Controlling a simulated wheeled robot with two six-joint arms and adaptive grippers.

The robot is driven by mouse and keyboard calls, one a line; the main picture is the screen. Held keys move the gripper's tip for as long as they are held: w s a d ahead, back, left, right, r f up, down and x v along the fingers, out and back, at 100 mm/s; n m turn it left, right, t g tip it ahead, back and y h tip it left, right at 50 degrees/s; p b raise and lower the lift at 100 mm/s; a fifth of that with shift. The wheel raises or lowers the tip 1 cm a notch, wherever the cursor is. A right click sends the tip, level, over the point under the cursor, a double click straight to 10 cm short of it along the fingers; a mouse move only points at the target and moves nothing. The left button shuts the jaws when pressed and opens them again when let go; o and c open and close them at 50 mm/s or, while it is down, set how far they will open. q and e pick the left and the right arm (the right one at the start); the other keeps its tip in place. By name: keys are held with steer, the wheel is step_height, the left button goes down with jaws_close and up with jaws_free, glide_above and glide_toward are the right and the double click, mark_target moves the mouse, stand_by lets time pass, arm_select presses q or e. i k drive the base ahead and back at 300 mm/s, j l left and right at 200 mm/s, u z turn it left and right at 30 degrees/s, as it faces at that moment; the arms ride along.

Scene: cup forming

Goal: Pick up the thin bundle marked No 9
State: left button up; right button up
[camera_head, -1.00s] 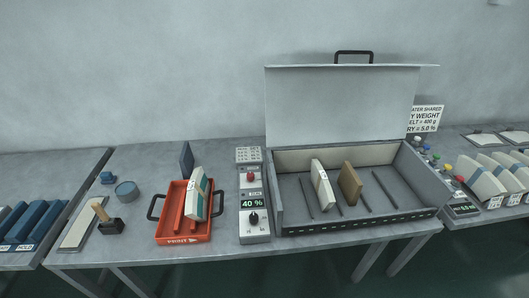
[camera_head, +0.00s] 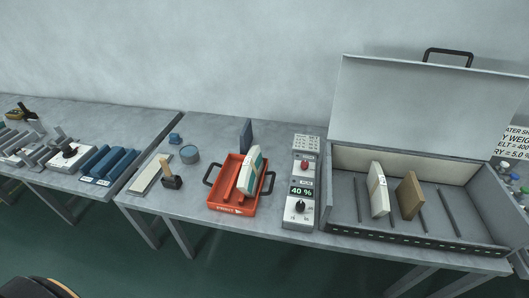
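A white bundle with a green-blue band (camera_head: 250,172) stands tilted in a red tray (camera_head: 229,207) with black handles. A white bundle (camera_head: 377,191) and a brown bundle (camera_head: 408,196) stand upright in the open grey case (camera_head: 345,231). The marks on the bundles are too small to read, so I cannot tell which one is No 9. Neither of my grippers is in view.
A control box showing 40 % (camera_head: 301,192) stands between tray and case. Blue blocks (camera_head: 109,162) and grey tools crowd the left table, beyond a gap.

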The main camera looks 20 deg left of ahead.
mark_target(253, 164)
steer(key=j+u, duration=0.1)
steer(key=j, duration=0.35)
steer(key=i+j+u, duration=0.15)
steer(key=j, duration=0.3)
steer(key=i+j+u, duration=0.1)
steer(key=j, duration=0.35)
steer(key=i+j+u, duration=0.15)
steer(key=j, duration=0.3)
steer(key=j+u, duration=0.1)
steer(key=j, duration=0.3)
steer(key=i, duration=0.05)
